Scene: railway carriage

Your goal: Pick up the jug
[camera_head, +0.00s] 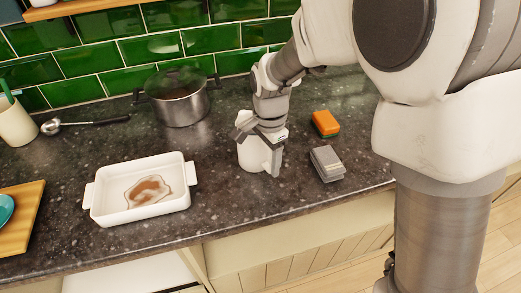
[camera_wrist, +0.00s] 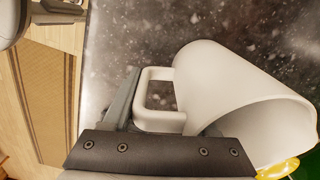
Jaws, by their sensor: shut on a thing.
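The white jug (camera_head: 250,156) is upright at the middle of the dark counter, near its front half. My gripper (camera_head: 262,138) comes down on it from above and is shut on it at the rim and handle side. In the wrist view the jug (camera_wrist: 235,85) lies across the right half with its open mouth toward the camera. Its handle (camera_wrist: 155,74) is between my gripper's fingers (camera_wrist: 168,112); one finger is outside the handle, the other by the rim. I cannot tell whether the base touches the counter.
A white baking dish (camera_head: 140,209) with a brown stain stands to the left. A steel pot (camera_head: 181,107) is behind it, with a ladle (camera_head: 85,124) farther left. An orange sponge (camera_head: 325,122) and a grey block-like thing (camera_head: 327,163) are close on the right.

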